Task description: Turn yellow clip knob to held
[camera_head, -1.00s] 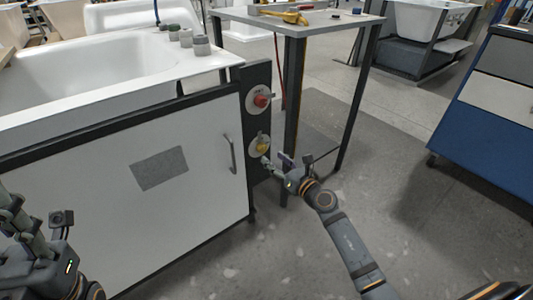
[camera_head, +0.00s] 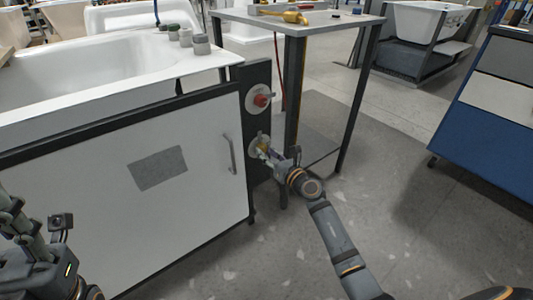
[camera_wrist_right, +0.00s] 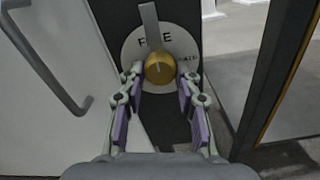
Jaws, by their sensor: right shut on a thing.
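The yellow clip knob (camera_wrist_right: 159,68) sits on a round white dial plate (camera_wrist_right: 188,45) on a dark post. Lettering on the plate reads FREE at the top, with partly covered letters at the right. A grey bar (camera_wrist_right: 150,25) stands upright above the knob. My right gripper (camera_wrist_right: 160,88) has a purple-padded finger on each side of the knob and is shut on it. In the head view the right gripper (camera_head: 268,154) hides most of the knob. My left gripper (camera_head: 12,210) is at the lower left edge, partly cut off, away from the post.
A red knob (camera_head: 260,100) is above on the same post (camera_head: 257,75). A door handle (camera_head: 229,155) on the white panel (camera_head: 110,190) is just left. A table leg (camera_head: 292,110) stands close on the right. Open floor (camera_head: 400,200) lies farther right.

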